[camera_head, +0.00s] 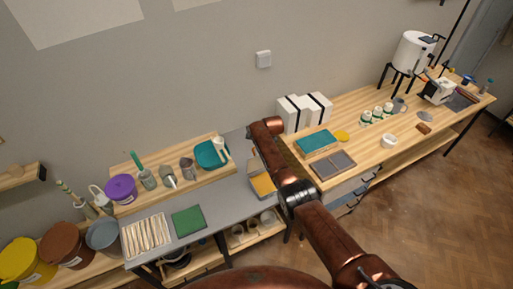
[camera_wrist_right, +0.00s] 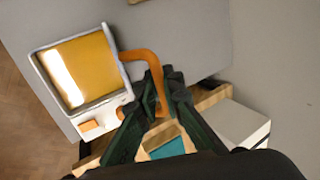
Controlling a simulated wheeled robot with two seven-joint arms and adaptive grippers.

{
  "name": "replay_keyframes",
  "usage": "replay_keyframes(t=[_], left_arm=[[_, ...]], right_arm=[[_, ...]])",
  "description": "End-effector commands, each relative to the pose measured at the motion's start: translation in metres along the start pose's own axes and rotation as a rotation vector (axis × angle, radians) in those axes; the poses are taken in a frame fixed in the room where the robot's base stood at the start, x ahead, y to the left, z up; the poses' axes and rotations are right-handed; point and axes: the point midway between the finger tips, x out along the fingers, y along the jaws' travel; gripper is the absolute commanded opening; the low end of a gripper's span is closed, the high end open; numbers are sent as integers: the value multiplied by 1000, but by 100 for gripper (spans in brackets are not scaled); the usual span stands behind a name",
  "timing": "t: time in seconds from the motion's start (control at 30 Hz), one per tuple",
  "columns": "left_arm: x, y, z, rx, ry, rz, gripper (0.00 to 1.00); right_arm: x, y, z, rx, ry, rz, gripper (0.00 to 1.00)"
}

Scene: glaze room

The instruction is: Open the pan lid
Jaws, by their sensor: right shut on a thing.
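The pan (camera_head: 262,186) is a squarish, pale-rimmed case with a yellow-orange face, on the grey worktop, partly hidden behind my right arm in the head view. In the right wrist view the pan (camera_wrist_right: 84,72) is at upper left, with a bright glare on its yellow face. An orange looped handle (camera_wrist_right: 140,55) reaches from its right side to my right gripper (camera_wrist_right: 163,88). The dark green fingers are shut on this handle; the exact contact is partly hidden. I cannot tell whether the lid is raised. My left gripper is not in view.
Left of the pan are a green mat (camera_head: 188,220), a striped cloth (camera_head: 146,235) and a teal basin (camera_head: 211,153). Right of it, the wooden table holds a teal tray (camera_head: 316,143), a grey tray (camera_head: 334,164) and white boxes (camera_head: 304,110). Buckets stand at far left.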

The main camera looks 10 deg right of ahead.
Motion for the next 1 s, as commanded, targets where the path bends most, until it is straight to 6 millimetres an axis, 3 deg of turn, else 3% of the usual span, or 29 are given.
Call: replay_keyframes(t=[0.33, 0.37, 0.47, 0.83, 1.0], left_arm=[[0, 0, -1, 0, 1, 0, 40], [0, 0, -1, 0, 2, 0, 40], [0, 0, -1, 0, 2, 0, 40], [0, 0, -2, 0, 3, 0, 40], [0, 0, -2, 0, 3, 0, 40]], right_arm=[[2, 2, 0, 2, -1, 4, 0], [2, 2, 0, 2, -1, 5, 9], [2, 2, 0, 1, -1, 4, 15], [-2, 0, 0, -1, 0, -1, 15], [-13, -2, 1, -1, -3, -2, 15]])
